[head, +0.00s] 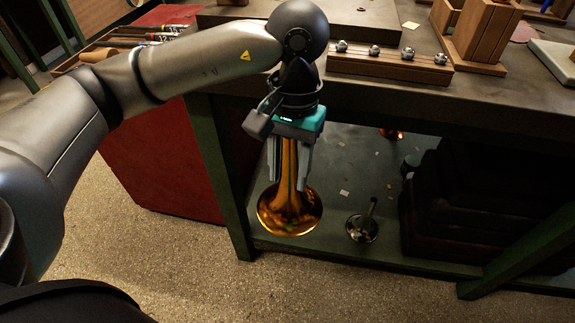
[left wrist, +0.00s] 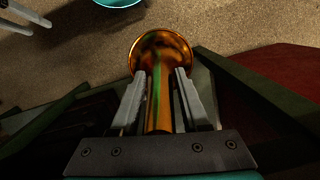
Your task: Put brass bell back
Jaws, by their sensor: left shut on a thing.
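My left gripper (head: 289,172) is shut on the bell's narrow stem, with one finger on each side. The left gripper's fingers also show in the left wrist view (left wrist: 160,100). The top of the stem is hidden by the gripper body.
The workbench top (head: 225,15) carries a wooden strip with metal balls (head: 388,63) and a wooden block stand (head: 482,35). On the lower shelf (head: 340,165) are a small silver flared piece (head: 362,226) and stacked dark cases (head: 470,200). A red cabinet (head: 160,160) stands left.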

